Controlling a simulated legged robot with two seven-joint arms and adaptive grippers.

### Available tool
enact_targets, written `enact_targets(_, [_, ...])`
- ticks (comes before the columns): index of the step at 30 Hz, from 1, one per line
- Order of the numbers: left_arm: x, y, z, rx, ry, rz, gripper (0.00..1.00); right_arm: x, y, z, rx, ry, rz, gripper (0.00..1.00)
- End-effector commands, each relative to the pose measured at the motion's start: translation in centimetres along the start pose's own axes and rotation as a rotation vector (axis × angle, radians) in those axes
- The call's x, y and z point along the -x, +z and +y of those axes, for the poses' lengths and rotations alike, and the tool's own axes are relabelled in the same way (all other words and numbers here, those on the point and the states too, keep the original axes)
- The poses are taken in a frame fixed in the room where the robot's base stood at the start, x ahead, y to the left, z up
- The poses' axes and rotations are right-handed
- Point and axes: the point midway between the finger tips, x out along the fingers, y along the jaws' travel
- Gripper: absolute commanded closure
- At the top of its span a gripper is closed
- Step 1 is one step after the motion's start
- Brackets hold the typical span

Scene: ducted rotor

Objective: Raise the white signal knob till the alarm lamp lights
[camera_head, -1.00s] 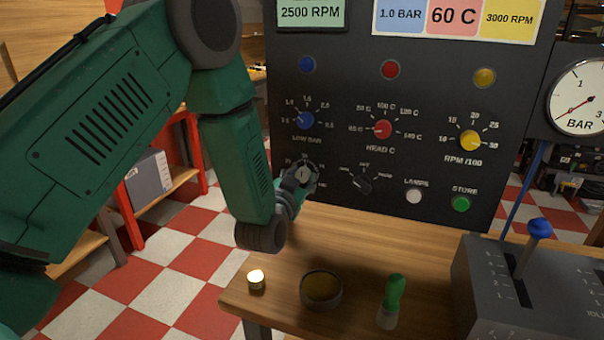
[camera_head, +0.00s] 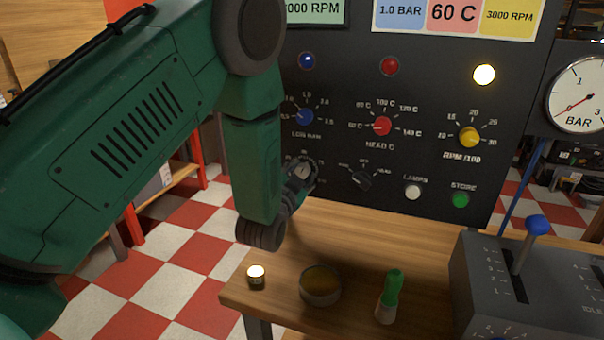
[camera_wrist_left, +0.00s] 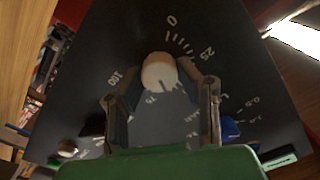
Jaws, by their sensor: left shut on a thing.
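The white signal knob (camera_wrist_left: 160,72) sits on the dark panel inside a dial marked 0 to 100. My left gripper (camera_wrist_left: 160,95) is shut on it, one finger on each side. In the head view my left gripper (camera_head: 300,178) is at the panel's lower left, largely covering that knob and its dial. Of the three lamps in the upper row, the yellow lamp (camera_head: 484,74) is lit bright; the blue lamp (camera_head: 307,60) and red lamp (camera_head: 390,66) are dark. The green display (camera_head: 315,12) ends in "000 RPM", its first digit partly hidden by my arm.
Blue (camera_head: 305,117), red (camera_head: 382,126) and yellow (camera_head: 469,138) setting knobs sit above my gripper. A small dark selector (camera_head: 361,178) is just right of it. A candle (camera_head: 256,277), bowl (camera_head: 320,285) and green-handled brush (camera_head: 390,297) stand on the bench below. A lever box (camera_head: 480,285) is at right.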

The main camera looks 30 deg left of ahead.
Motion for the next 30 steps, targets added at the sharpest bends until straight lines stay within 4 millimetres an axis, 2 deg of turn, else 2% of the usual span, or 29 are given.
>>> enact_targets(3, [0.3, 0.5, 0.5, 0.000, 0.013, -0.014, 0.99, 0.0, 0.0, 0.0, 0.000, 0.000, 0.000, 1.00])
enact_targets(4, [0.3, 0.5, 0.5, 0.000, 0.013, -0.014, 0.60, 0.0, 0.0, 0.0, 0.000, 0.000, 0.000, 1.00])
enact_targets(5, [0.3, 0.5, 0.5, 0.001, 0.013, -0.014, 0.51, 0.0, 0.0, 0.0, 0.000, 0.000, 0.000, 1.00])
enact_targets(17, [0.7, 0.1, 0.2, 0.002, 0.005, -0.004, 0.51, 0.1, 0.2, 0.0, 0.000, 0.000, 0.002, 1.00])
enact_targets(20, [1.9, 0.1, 0.2, 0.001, 0.006, -0.004, 0.51, 0.1, 0.2, 0.0, 0.000, 0.000, 0.003, 1.00])
enact_targets(30, [9.0, 0.3, 0.3, 0.000, 0.009, -0.009, 0.51, 0.1, 0.2, 0.0, 0.000, 0.000, 0.003, 1.00])
